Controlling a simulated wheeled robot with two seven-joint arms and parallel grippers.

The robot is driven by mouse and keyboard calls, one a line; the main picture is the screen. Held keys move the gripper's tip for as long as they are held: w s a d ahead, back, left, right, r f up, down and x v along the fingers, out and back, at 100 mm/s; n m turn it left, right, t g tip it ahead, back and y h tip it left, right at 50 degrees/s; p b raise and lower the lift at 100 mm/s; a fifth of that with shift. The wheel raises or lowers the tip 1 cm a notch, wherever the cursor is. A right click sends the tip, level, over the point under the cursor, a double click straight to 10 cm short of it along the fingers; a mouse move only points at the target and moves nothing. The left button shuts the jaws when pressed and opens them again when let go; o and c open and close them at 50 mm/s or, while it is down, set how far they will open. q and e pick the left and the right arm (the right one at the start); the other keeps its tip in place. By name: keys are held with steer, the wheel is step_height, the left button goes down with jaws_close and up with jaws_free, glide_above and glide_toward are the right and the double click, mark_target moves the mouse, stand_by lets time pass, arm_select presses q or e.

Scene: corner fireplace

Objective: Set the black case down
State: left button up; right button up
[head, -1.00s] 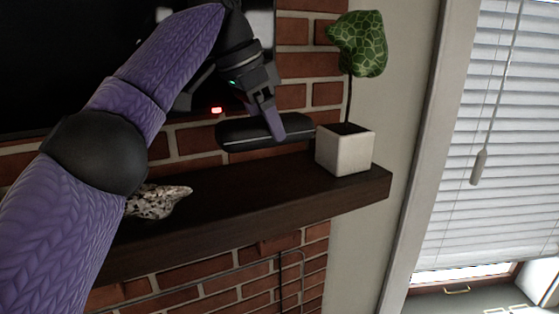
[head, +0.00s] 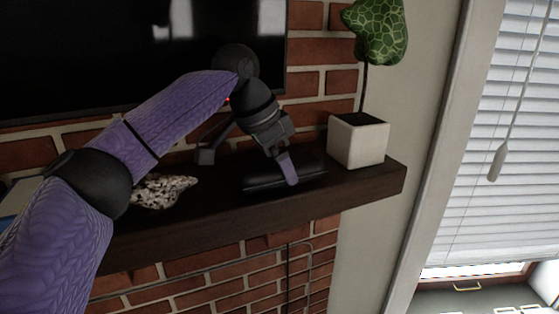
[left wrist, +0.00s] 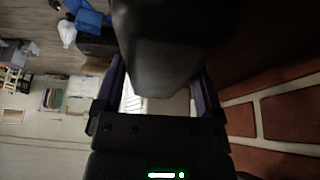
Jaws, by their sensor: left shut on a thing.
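The black case (head: 311,173) is a long, dark, rounded box lying lengthwise along the dark wooden mantel (head: 225,213). It is at the height of the mantel top, but dark on dark, so I cannot tell whether it touches the wood. My left gripper (head: 287,169) is shut on the case near its middle, reaching down from above. In the left wrist view the case (left wrist: 172,45) fills the space between the two fingers of my left gripper (left wrist: 158,85). My right gripper is not in view.
A white square pot (head: 358,141) with a leafy plant (head: 377,30) stands just right of the case. A speckled stone-like piece (head: 165,191) lies to the left. A black screen (head: 120,45) hangs behind on the brick wall. Some bare mantel lies between stone and case.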

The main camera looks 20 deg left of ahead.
mark_target(264, 163)
arm_select(q)
steer(key=o, duration=0.9)
steer(key=shift+w+f, duration=0.1)
steer(key=shift+f, duration=0.05)
steer(key=shift+o, duration=0.5)
steer(key=shift+w, duration=0.15)
steer(key=v, duration=0.8)
steer(key=shift+b, duration=0.3)
